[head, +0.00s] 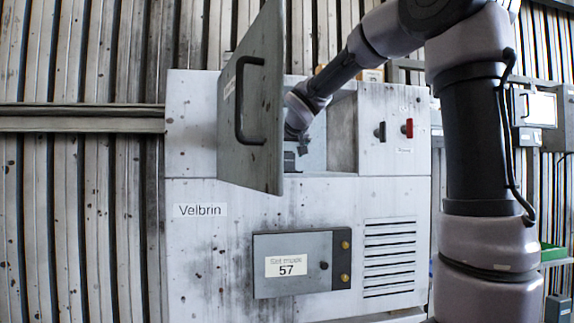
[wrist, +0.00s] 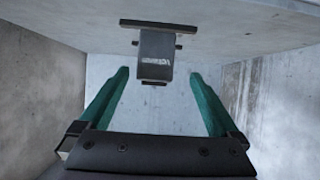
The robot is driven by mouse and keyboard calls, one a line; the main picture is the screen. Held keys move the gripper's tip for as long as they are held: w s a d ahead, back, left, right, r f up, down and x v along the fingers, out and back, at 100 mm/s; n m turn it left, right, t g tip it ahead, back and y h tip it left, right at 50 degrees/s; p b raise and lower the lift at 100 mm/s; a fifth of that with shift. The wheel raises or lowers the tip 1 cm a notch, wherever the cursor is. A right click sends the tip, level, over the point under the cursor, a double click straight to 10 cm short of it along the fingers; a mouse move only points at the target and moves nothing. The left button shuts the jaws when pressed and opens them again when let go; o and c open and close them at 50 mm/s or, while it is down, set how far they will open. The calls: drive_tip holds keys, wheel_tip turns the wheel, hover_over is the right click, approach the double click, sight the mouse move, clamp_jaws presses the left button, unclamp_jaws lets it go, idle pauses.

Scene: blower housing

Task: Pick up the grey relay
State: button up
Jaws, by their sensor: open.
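A small grey block with a printed label and dark end pieces, which looks like the grey relay (wrist: 156,55), sits inside the housing compartment in the wrist view. My gripper (wrist: 159,76) is open, its two green fingers spread wide. The block appears between and beyond the fingertips, near the middle, and no finger is seen touching it. In the head view my gripper (head: 302,143) reaches into the upper compartment, partly hidden by the open door. The relay is hard to make out there.
The grey door (head: 252,110) with a black handle stands open left of my arm. Compartment walls (wrist: 270,95) are close on both sides. Right of the opening is a panel with black and red switches (head: 407,128). Below are a labelled cover (head: 300,265) and vent slots (head: 390,257).

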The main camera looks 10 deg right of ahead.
sight(288, 154)
drive_tip(key=x, duration=0.5)
drive_tip(key=shift+w+d+r, duration=0.15)
drive_tip(key=shift+w+d, duration=0.1)
drive_tip(key=shift+d, duration=0.1)
drive_tip(key=shift+r, duration=0.1)
clamp_jaws()
